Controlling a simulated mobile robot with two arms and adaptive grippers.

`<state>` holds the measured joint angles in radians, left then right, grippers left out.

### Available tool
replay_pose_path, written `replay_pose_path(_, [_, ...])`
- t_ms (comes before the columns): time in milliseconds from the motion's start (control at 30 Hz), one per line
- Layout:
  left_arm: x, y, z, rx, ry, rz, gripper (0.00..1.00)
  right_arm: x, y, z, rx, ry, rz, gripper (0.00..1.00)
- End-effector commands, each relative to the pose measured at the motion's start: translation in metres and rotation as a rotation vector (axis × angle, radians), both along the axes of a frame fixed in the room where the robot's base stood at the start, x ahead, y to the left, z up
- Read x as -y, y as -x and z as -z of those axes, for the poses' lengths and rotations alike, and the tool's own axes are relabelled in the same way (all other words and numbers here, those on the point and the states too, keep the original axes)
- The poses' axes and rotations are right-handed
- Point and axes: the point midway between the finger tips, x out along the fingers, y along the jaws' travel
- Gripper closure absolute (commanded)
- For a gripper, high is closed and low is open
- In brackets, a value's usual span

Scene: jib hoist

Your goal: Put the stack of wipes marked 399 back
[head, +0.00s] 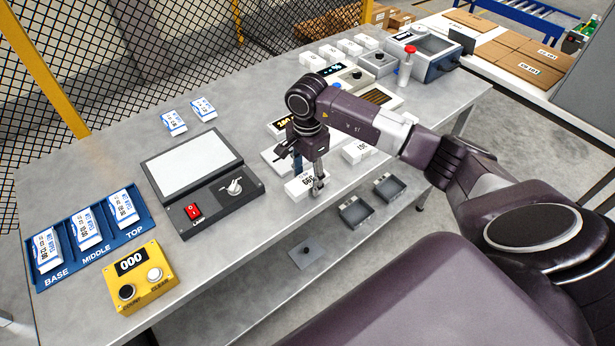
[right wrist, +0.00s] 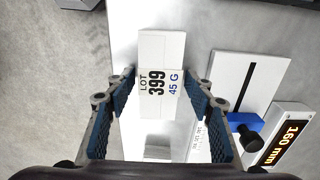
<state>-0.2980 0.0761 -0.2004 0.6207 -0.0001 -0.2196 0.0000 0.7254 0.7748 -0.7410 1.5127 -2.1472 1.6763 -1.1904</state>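The white stack of wipes marked 399 (head: 299,188) sits near the front edge of the workbench. In the right wrist view the stack (right wrist: 160,50) shows its label, LOT 399 and 45 G, facing the camera. My right gripper (head: 308,178) is down over the stack, with one finger on either side. In the right wrist view the fingers of this gripper (right wrist: 161,80) stand apart, with narrow gaps between the tips and the stack. It looks open. My left gripper is not in view.
Another white stack (head: 357,151) stands right of the gripper. A gauge with a 160 mm display (right wrist: 283,138) is close by. A light panel with a red switch (head: 197,175), a blue three-slot tray (head: 90,255) and a yellow counter (head: 140,279) stand left. Several white stacks line the back.

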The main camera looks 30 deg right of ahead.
Motion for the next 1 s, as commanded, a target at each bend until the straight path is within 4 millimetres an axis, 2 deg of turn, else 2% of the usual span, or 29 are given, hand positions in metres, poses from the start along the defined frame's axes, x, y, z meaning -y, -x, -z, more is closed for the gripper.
replay_pose_path(400, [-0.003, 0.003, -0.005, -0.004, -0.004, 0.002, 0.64, 0.0, 0.0, -0.006, 0.001, -0.001, 0.0, 0.46])
replay_pose_path(467, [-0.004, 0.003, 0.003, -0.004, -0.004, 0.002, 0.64, 0.0, -0.002, -0.011, 0.006, 0.001, 0.0, 0.46])
replay_pose_path(800, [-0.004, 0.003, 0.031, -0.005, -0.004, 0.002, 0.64, 0.0, -0.002, -0.083, 0.006, 0.001, -0.001, 0.46])
replay_pose_path(1000, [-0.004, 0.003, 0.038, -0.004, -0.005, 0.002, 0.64, 0.0, -0.001, -0.112, 0.004, 0.0, 0.001, 0.46])
